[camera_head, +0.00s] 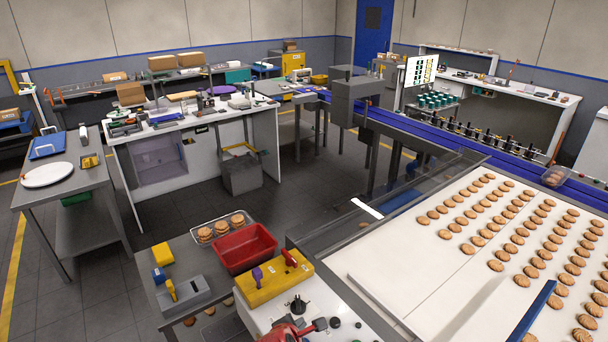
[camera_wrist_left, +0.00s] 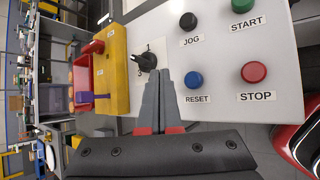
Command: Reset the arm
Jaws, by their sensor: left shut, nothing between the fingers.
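My left gripper (camera_head: 308,327) is at the bottom edge of the head view, over the control panel (camera_head: 262,315). In the left wrist view its fingers (camera_wrist_left: 160,76) are together and empty, pointing over the panel (camera_wrist_left: 217,80). The fingertips appear between the black rotary knob (camera_wrist_left: 147,61) and the blue RESET button (camera_wrist_left: 194,80); I cannot tell whether they touch the panel. The panel also carries a black JOG button (camera_wrist_left: 188,21), a green START button (camera_wrist_left: 242,4) and a red STOP button (camera_wrist_left: 254,72). My right gripper is not in view.
A yellow box (camera_head: 262,290) with a red switch stands beside the panel. A red bin (camera_head: 246,250) and a tray of biscuits (camera_head: 196,238) sit behind it. A white conveyor (camera_head: 400,278) with rows of biscuits lies to the right. Open floor (camera_head: 205,208) lies beyond.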

